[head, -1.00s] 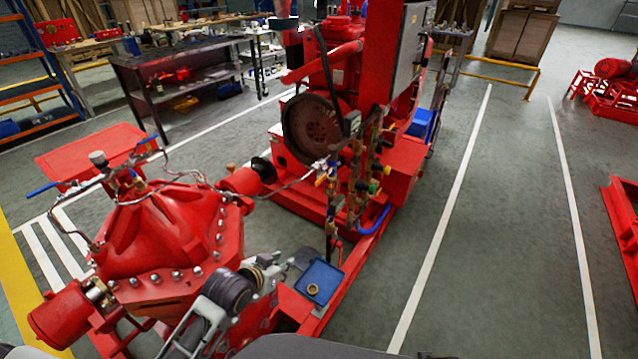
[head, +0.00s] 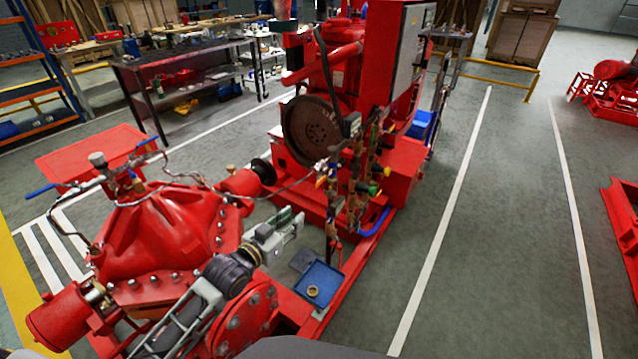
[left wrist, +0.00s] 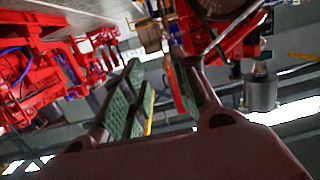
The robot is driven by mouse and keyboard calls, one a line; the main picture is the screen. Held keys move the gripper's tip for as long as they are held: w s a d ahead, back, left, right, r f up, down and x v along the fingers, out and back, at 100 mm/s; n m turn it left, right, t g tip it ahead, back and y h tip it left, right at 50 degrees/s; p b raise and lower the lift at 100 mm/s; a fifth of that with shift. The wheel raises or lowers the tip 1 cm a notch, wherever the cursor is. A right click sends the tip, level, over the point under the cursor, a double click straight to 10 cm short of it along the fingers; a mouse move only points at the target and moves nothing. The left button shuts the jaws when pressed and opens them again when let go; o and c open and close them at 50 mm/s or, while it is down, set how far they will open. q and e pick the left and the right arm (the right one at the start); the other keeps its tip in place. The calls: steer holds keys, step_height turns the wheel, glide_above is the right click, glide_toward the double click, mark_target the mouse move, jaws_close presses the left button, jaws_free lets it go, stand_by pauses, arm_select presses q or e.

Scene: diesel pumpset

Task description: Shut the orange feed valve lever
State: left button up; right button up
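The pipe and valve cluster (head: 357,185) stands upright on the near side of the red engine. A small orange-yellow piece (head: 321,181) shows at its left edge; it is too small to tell whether it is the feed valve lever or how it is turned. My left gripper (head: 296,222) is left of and below the cluster, apart from it, above the gap between pump and engine. In the left wrist view its two green-padded fingers (left wrist: 160,95) stand apart with nothing held between them. My right gripper is out of view.
The red pump (head: 170,235) lies under my left arm. A blue tray (head: 322,277) with a brass ring (head: 313,291) sits below the gripper. The flywheel (head: 313,130) is behind the cluster.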

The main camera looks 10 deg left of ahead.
mark_target(315, 187)
arm_select(q)
steer(key=r, duration=0.1)
steer(key=w+r+t+h, duration=0.1)
steer(key=r, duration=0.1)
steer(key=shift+w+a, duration=0.1)
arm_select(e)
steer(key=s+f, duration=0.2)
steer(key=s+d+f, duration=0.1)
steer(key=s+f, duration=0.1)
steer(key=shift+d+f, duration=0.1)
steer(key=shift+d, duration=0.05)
arm_select(q)
steer(key=shift+w, duration=0.15)
steer(key=shift+x, duration=3.6)
steer(key=shift+r+b+x, duration=0.1)
steer(key=shift+b+x, duration=0.1)
steer(key=shift+x, duration=0.8)
steer(key=shift+r+b+x, duration=0.15)
steer(key=shift+b+x, duration=0.05)
steer(key=shift+x, duration=1.9)
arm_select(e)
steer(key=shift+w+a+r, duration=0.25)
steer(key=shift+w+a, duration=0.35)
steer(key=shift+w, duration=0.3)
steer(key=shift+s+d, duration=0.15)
